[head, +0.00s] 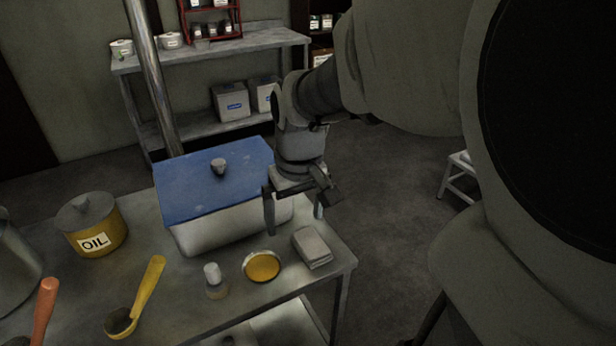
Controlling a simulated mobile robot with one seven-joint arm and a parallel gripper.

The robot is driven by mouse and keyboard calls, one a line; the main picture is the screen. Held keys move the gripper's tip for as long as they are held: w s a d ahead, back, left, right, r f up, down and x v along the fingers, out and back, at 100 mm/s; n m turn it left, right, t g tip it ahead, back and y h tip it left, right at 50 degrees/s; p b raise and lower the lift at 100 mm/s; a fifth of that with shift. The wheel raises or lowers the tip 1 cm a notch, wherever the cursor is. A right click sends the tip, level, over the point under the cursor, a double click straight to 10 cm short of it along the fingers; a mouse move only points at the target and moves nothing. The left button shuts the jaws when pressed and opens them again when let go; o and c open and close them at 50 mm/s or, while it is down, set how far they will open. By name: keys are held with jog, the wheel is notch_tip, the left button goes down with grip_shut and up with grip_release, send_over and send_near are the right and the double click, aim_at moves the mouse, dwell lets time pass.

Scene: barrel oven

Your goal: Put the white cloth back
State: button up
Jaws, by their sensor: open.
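The white cloth (312,247) looks like a small folded, greyish-white stack. It lies on the metal table (190,304) near the right end, to the right of a round dish with yellow content (262,266). My gripper (294,212) is open and points down above the table, just behind and above the cloth, beside the right side of the lidded bin. Its fingers are apart, and I see nothing between them. The gripper appears clear of the cloth.
A white bin with a blue lid (213,180) stands close left of my gripper. A small shaker (214,281), a yellow ladle (148,285), an orange handle (44,310) and a yellow oil pot (94,224) are further left. A shelf (262,40) and a stool (459,178) stand behind.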

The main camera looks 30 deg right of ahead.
jog(key=shift+s+a+r+t, duration=2.2)
jog(key=shift+s+r, duration=1.1)
jog(key=shift+s, duration=1.7)
notch_tip(320, 180, up, 6)
jog(key=p, duration=0.6)
jog(key=shift+a+r+g, duration=0.2)
jog(key=shift+a+g, duration=0.05)
jog(key=shift+g, duration=0.05)
jog(key=shift+w, duration=0.1)
